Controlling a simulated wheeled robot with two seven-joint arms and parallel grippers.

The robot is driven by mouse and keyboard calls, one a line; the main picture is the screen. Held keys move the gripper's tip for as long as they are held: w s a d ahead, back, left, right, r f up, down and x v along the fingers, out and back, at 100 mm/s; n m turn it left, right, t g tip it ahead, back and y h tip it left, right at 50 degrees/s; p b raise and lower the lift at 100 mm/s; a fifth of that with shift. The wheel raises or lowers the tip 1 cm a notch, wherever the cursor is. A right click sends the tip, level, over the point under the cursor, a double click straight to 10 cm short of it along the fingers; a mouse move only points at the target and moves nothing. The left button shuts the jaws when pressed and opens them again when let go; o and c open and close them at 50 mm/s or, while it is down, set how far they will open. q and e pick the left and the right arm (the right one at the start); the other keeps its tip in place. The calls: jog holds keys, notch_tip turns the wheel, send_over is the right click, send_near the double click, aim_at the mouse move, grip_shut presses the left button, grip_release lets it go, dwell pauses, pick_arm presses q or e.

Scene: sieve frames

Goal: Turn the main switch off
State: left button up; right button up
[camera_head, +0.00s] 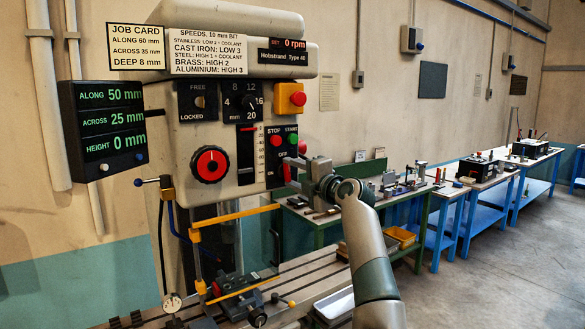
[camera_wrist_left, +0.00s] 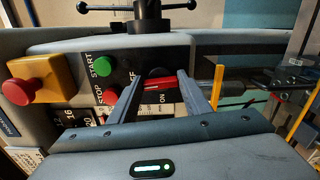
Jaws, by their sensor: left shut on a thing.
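The main switch (camera_head: 287,173) has a red handle on the front panel of the milling machine, below the STOP and START buttons, with an OFF label above it. In the left wrist view its red handle (camera_wrist_left: 159,83) lies between the two fingers, near an ON label. My left gripper (camera_head: 293,163) is at the panel, shut on the handle. It also shows in the left wrist view (camera_wrist_left: 160,78). The fingers hide part of the switch, so I cannot tell its exact position. My right gripper is not in view.
Close to the switch are the red STOP button (camera_head: 276,140), the green START button (camera_head: 292,137) and a yellow box with a red knob (camera_head: 291,98). A red dial (camera_head: 210,164) sits at the left. Blue benches (camera_head: 470,190) stand behind; the floor at right is clear.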

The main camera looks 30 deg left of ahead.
pick_arm(q)
jog(key=shift+r+m+p, duration=0.1)
jog(key=shift+m+p, duration=0.2)
jog(key=shift+m, duration=0.2)
jog(key=o, duration=1)
jog(key=shift+w, duration=0.1)
jog(key=shift+o, duration=0.2)
jog(key=shift+d, duration=0.1)
jog(key=b+v, duration=0.8)
jog(key=v, duration=0.9)
jog(key=shift+d, duration=0.2)
